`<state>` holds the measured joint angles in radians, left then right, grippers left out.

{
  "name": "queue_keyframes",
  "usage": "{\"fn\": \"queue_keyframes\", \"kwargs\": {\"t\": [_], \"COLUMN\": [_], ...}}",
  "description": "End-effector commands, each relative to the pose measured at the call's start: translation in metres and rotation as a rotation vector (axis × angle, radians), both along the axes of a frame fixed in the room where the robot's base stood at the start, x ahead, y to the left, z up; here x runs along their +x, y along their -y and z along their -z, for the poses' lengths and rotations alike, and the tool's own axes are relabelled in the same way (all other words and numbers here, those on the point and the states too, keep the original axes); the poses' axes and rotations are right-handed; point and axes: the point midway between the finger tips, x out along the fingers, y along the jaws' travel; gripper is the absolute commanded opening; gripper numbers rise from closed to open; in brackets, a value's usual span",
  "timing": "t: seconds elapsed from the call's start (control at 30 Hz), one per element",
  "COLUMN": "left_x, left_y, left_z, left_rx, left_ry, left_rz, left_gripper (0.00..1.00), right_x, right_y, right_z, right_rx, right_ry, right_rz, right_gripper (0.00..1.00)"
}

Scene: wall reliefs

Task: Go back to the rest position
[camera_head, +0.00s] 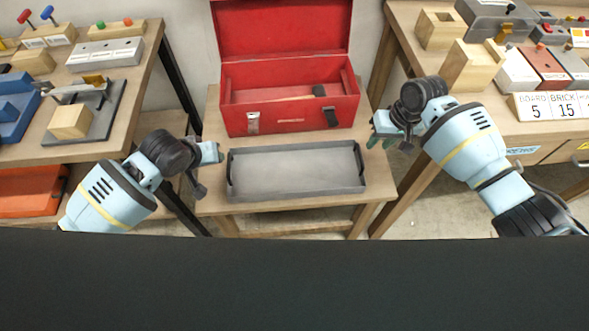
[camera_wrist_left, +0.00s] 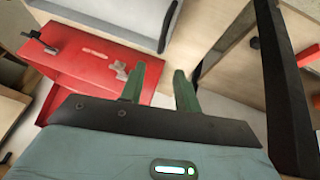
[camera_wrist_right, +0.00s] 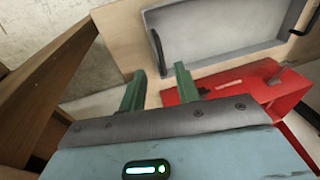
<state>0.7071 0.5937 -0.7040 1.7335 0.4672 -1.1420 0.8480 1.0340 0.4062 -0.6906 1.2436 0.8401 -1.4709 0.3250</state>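My right gripper (camera_head: 376,138) hangs at the right side of the small middle table (camera_head: 215,120), beside the red toolbox and the grey tray. In the right wrist view its green fingers (camera_wrist_right: 158,82) stand apart with nothing between them. My left gripper (camera_head: 214,153) is at the left of the same table, near the tray's left end. In the left wrist view its green fingers (camera_wrist_left: 160,80) also stand apart and empty. Neither gripper is seen touching anything.
The red toolbox (camera_head: 290,120) stands open at the back of the middle table. The grey tray (camera_head: 296,172) in front of it looks empty. A left bench (camera_head: 110,140) and a right bench (camera_head: 540,130) carry wooden blocks and fixtures close to both arms.

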Motion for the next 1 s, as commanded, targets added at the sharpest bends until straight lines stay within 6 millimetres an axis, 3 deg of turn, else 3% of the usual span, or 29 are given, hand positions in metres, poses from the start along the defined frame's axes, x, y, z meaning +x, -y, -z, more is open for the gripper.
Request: {"fn": "queue_keyframes", "kwargs": {"t": [0.67, 0.83, 1.0], "left_x": [-0.001, -0.018, -0.053], "left_y": [0.001, 0.015, 0.038], "left_z": [0.001, 0.013, 0.033], "left_rx": [-0.001, -0.025, -0.070], "left_ry": [0.000, 0.010, 0.047], "left_rz": [0.002, 0.041, 0.109], "left_gripper": [0.32, 0.32, 0.32], "right_x": [-0.002, -0.021, -0.061], "right_y": [-0.001, -0.016, -0.041], "right_z": [-0.002, 0.023, 0.065], "right_rx": [0.002, 0.031, 0.086], "right_ry": [0.000, 0.028, 0.105], "right_rz": [-0.002, -0.022, -0.046], "right_gripper": [0.32, 0.32, 0.32]}}
